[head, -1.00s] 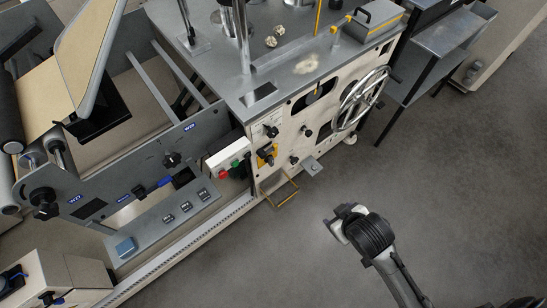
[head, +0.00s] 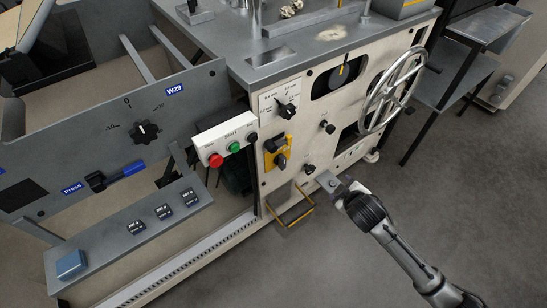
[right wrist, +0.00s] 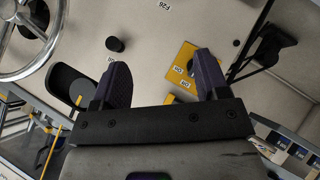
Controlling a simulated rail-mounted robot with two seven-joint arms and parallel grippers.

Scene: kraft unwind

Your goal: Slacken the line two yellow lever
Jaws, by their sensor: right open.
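On the cream machine panel (head: 359,62) a yellow plate carries a black switch (head: 280,160). The yellow plate (right wrist: 181,66), with small labels, also shows between my fingertips in the right wrist view. A thin yellow pointer or lever (head: 345,66) stands in a dark window above it; its tip shows at left in the right wrist view (right wrist: 76,101). I cannot tell which is line two's lever. My right gripper (head: 328,182) is open and empty, in front of the panel's lower edge; its fingers (right wrist: 163,78) point at the panel. My left gripper is not in view.
A spoked handwheel (head: 393,88) sticks out at the panel's right. Black knobs (head: 327,127) and a button box (head: 227,145) with red and green buttons are close by. A yellow-edged step (head: 293,214) juts out below. The floor (head: 470,220) at right is clear.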

